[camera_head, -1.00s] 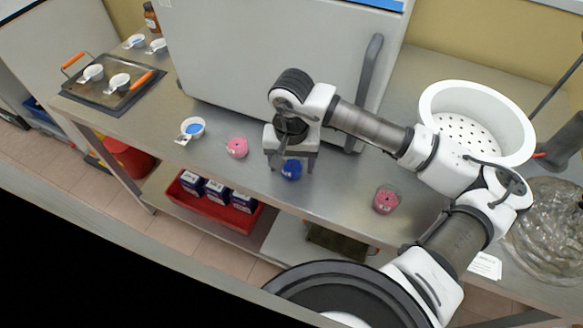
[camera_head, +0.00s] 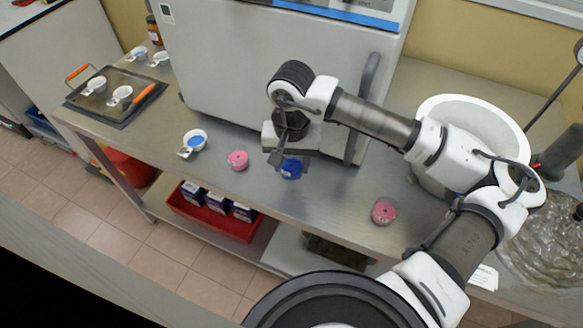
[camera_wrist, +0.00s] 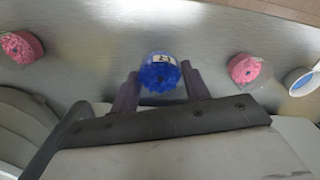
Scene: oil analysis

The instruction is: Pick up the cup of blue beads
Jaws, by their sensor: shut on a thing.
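The cup of blue beads (camera_head: 291,169) is clear with deep blue beads and a small label. It is at the front middle of the steel bench in the head view. In the wrist view the cup (camera_wrist: 160,74) sits between my two fingers. My gripper (camera_wrist: 162,85) is shut on it. In the head view my gripper (camera_head: 287,158) is above and behind the cup and hides part of it. I cannot tell whether the cup's base touches the bench.
Pink bead cups stand left (camera_head: 238,160) and right (camera_head: 384,212) of it on the bench (camera_head: 330,200). A white cup with blue contents (camera_head: 194,141) is further left. A big grey cabinet (camera_head: 270,70) stands behind; a white bucket (camera_head: 440,150) is at right.

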